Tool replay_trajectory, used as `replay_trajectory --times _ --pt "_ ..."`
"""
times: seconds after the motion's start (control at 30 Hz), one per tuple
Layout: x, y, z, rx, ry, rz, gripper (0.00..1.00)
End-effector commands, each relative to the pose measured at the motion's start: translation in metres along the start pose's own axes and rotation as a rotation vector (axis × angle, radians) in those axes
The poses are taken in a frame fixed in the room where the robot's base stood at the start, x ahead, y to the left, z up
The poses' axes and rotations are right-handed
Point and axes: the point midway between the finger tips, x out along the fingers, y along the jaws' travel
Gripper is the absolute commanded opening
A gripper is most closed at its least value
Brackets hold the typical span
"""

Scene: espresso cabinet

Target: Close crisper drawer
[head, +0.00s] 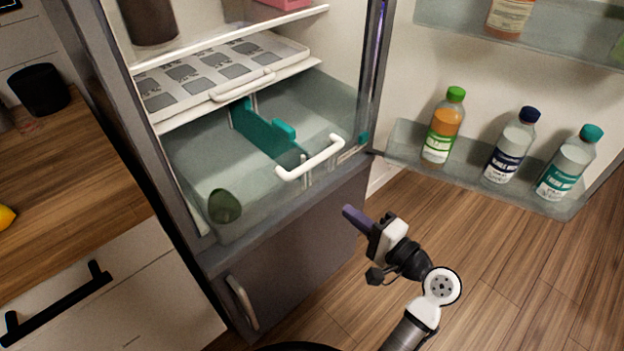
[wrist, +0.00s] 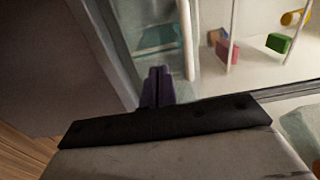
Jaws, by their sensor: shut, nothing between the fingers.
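The crisper drawer (head: 255,210) is a clear bin low in the open fridge. Its front stands forward of the shelf edge above it, so it is partly out. A white bar handle (head: 310,160) is on its front. Inside are a dark green oval item (head: 224,206) and a teal divider (head: 265,136). My gripper (head: 347,213) is shut and empty, below and to the right of the handle, apart from it in the head view. In the wrist view its purple fingers (wrist: 157,86) are together, with a white bar just beyond them.
The open fridge door (head: 400,75) on the right holds several bottles on its shelves. A flat white tray drawer (head: 215,75) with its own handle is above the crisper. A wooden counter (head: 70,190) is on the left. Wooden floor shows around my arm.

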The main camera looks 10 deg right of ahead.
Motion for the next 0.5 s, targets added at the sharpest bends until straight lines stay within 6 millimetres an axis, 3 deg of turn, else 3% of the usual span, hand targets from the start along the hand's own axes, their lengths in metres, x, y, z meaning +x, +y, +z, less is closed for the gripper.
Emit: replay_trajectory --times 0.17,0.5 --pt "0.022 -0.002 0.001 0.001 -0.005 0.001 0.0" --pt "0.095 -0.003 0.001 0.0 -0.005 0.0 0.0"
